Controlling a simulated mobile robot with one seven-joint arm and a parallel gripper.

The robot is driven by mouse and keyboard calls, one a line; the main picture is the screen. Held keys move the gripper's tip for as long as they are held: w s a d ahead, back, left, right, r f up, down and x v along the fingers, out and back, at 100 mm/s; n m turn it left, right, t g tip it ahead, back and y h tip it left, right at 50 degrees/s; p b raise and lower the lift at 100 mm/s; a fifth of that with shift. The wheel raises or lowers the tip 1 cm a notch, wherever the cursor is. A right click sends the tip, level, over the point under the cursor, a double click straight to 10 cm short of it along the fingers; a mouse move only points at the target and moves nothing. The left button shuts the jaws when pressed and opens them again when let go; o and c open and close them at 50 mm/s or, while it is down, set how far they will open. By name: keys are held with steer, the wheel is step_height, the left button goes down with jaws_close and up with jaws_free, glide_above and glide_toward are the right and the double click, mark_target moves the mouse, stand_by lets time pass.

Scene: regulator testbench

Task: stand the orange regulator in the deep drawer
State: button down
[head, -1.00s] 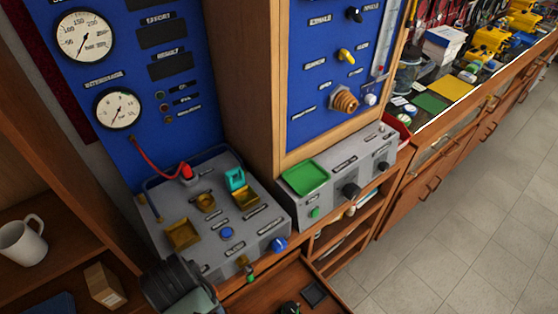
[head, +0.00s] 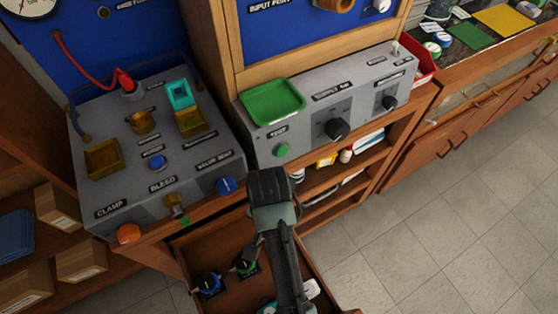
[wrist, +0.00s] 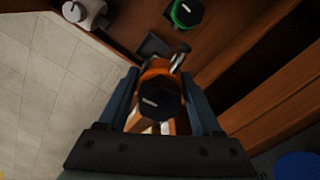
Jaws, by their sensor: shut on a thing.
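In the wrist view the orange regulator (wrist: 158,92), with a black cap, is between the two fingers of my gripper (wrist: 163,100). The gripper is shut on it and holds it above an open wooden drawer (wrist: 115,45). In the head view this drawer (head: 200,245) stands open below the bench. My arm crosses it, and I cannot make out the fingertips or the held regulator there. A regulator with a green knob (wrist: 185,12) stands in the drawer; it also shows in the head view (head: 247,266). A blue-ringed one (head: 208,284) stands beside it.
A dark square piece (wrist: 153,45) lies in the drawer near the regulator. A white fitting (wrist: 85,12) is at upper left. The grey clamp bench (head: 200,160) and a console with a green tray (head: 272,102) stand behind the drawer. Floor (head: 440,230) to the right is clear.

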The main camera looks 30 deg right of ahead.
steer(key=shift+s+d+f+m+b, duration=0.15)
steer(key=shift+d+f+m+b, duration=0.15)
steer(key=shift+f, duration=0.35)
steer(key=shift+s+d+f+m+b, duration=0.15)
steer(key=shift+d+f+m, duration=0.15)
steer(key=shift+f, duration=0.3)
step_height(320, 180, down, 10)
steer(key=shift+d+r+b, duration=0.1)
steer(key=shift+b, duration=0.7)
steer(key=shift+f, duration=0.2)
steer(key=shift+c, duration=0.3)
jaws_free()
steer(key=shift+s, duration=0.1)
steer(key=shift+r, duration=0.1)
step_height(320, 180, up, 12)
steer(key=shift+r+p, duration=0.1)
steer(key=shift+p, duration=0.95)
